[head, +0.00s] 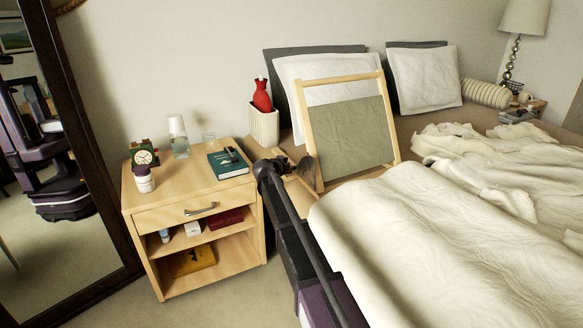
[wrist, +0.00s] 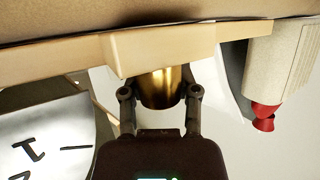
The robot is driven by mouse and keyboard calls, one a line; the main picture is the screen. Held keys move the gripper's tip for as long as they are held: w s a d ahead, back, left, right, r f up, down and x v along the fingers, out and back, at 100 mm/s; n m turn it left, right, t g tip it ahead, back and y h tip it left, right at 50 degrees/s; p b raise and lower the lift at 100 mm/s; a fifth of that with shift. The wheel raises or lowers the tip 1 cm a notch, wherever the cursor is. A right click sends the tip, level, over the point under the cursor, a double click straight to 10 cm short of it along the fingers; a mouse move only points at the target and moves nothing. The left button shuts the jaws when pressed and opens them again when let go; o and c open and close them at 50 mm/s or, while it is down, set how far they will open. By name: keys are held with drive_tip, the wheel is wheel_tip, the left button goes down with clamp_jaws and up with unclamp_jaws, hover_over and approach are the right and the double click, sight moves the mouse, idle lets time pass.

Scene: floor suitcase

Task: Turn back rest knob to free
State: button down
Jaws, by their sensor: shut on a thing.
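The back rest (head: 349,132), a pale wooden frame with grey-green cloth, stands tilted on the bed against a pillow. In the wrist view its wooden rail (wrist: 150,45) runs across the top. A brass knob (wrist: 160,86) sticks out from the rail. My gripper (wrist: 160,100) has one finger on each side of the knob and is shut on it. In the head view my gripper (head: 284,166) is at the lower left of the frame, and the knob is hidden there. A white surface with black marks (wrist: 45,140) shows at lower left in the wrist view; its meaning is unclear.
A wooden nightstand (head: 160,220) stands left of my arm, with a clock (head: 143,158), a glass bottle (head: 179,140) and a green book (head: 228,163). A red bottle-shaped thing (head: 262,97) sits in a cream holder (head: 263,126) close behind. Rumpled bedding (head: 440,240) lies at right.

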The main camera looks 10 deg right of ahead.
drive_tip(key=n+t+y, duration=0.1)
drive_tip(key=n+y, duration=0.1)
drive_tip(key=n+t+y, duration=0.1)
drive_tip(key=n+y, duration=0.1)
drive_tip(key=shift+w+a, duration=0.1)
drive_tip(key=shift+a, duration=0.1)
drive_tip(key=shift+a+n+t+y, duration=0.15)
drive_tip(key=shift+n+t+y, duration=0.35)
drive_tip(key=shift+n+y, duration=0.5)
drive_tip(key=shift+w+a+n+y, duration=0.15)
drive_tip(key=shift+n+y, duration=0.25)
drive_tip(key=shift+y, duration=0.3)
drive_tip(key=c, duration=0.6)
unclamp_jaws()
drive_tip(key=shift+m+h, duration=1.1)
drive_tip(key=shift+h, duration=0.2)
